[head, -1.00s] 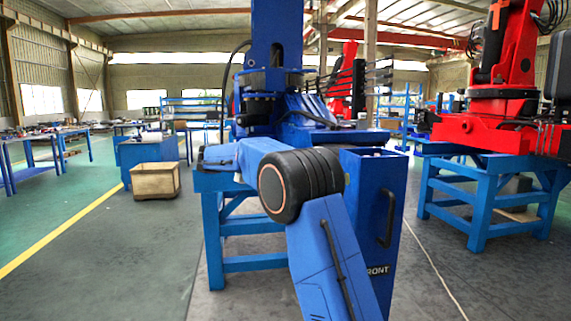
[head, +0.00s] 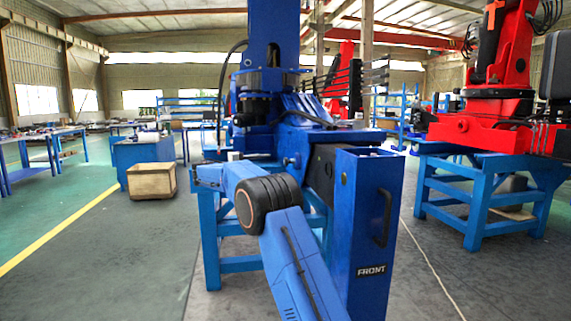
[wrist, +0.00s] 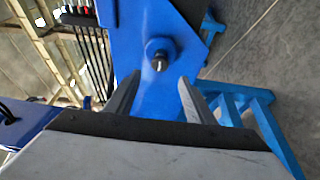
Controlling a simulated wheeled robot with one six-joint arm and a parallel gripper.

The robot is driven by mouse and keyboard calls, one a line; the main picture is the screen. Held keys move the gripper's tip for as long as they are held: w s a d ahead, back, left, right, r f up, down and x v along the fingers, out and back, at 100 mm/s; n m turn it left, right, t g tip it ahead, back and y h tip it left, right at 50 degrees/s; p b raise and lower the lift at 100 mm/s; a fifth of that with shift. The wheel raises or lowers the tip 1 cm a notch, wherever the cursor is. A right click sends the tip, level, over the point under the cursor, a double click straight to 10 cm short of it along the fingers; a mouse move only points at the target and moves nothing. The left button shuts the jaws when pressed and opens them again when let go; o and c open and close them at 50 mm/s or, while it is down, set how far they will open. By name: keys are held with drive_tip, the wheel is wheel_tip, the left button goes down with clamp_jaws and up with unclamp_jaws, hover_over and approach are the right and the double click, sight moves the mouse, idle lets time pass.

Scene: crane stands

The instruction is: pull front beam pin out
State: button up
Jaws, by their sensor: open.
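The front beam pin (wrist: 160,62) shows in the wrist view as a small round knob with a dark, shiny tip in a blue collar. It sits on the blue face of the front beam (wrist: 133,35). My gripper (wrist: 159,80) is open, with one finger on each side below the pin in the picture. Nothing is between the fingers, and I cannot tell the remaining distance in depth. A small knob (head: 289,162) shows on the beam's side. My fingertips are not clear there.
A blue stand (head: 212,250) carries the blue crane. A red crane (head: 470,130) stands on another blue stand (head: 480,215) at right. A tan crate (head: 152,181) is on the floor at left. The floor at left is open.

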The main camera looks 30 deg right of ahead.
sight(286, 162)
drive_tip(key=d, duration=0.7)
drive_tip(key=w+d, duration=0.1)
drive_tip(key=d, duration=0.3)
drive_tip(key=shift+w+d, duration=0.1)
drive_tip(key=shift+d, duration=0.15)
